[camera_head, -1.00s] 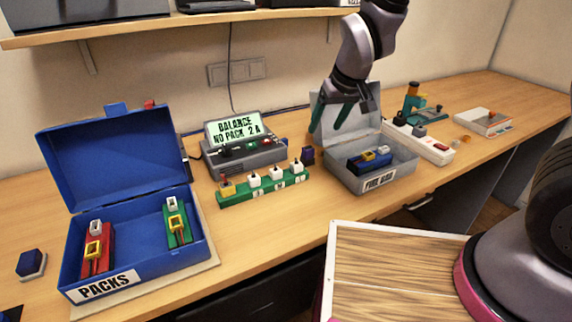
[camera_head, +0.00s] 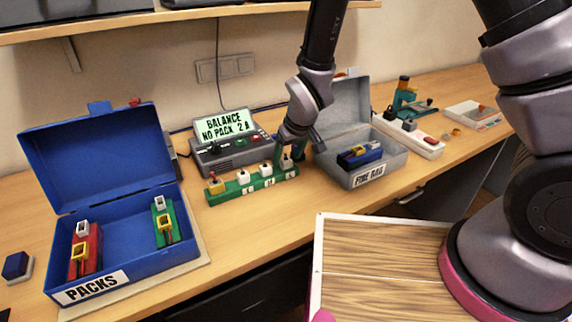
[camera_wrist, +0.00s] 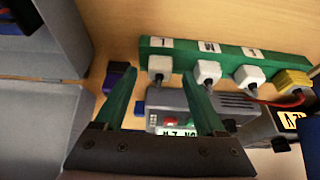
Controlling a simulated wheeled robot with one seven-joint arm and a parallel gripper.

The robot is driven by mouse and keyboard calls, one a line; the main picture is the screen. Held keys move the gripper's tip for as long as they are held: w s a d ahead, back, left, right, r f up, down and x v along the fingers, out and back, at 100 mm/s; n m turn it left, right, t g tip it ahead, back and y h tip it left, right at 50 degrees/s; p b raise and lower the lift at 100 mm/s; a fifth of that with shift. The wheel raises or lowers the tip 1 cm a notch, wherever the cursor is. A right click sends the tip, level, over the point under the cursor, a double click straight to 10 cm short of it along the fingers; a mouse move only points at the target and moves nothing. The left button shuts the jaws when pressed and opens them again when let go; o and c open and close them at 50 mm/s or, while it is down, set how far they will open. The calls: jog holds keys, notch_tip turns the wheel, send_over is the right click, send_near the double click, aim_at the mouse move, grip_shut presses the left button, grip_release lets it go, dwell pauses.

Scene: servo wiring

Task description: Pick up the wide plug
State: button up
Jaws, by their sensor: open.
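A green strip (camera_head: 252,188) holds a row of plugs, three white and one yellow. The yellow plug (camera_head: 215,185), at the left end in the head view, looks broader; it also shows at the far right of the wrist view (camera_wrist: 293,81). The white end plug (camera_wrist: 160,67) stands in the strip between my open fingers in the wrist view, apart from both. Two more white plugs (camera_wrist: 208,72) (camera_wrist: 248,76) stand beside it. My gripper (camera_wrist: 160,76) is open and empty, pointing down over the strip's right end in the head view, where my arm partly hides that end plug.
A grey tester (camera_head: 226,155) reading "BALANCE NO PACK 2 A" stands behind the strip. A dark purple block (camera_wrist: 117,74) is beside one finger. The open grey box (camera_head: 386,167) is close on the right; the blue PACKS box (camera_head: 130,262) is left.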

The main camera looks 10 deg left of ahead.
aim_at(288, 160)
jog(key=shift+w+a+f, duration=0.15)
jog(key=shift+w+f, duration=0.05)
jog(key=shift+f, duration=0.45)
grip_shut()
notch_tip(288, 160, up, 10)
dwell(0.4)
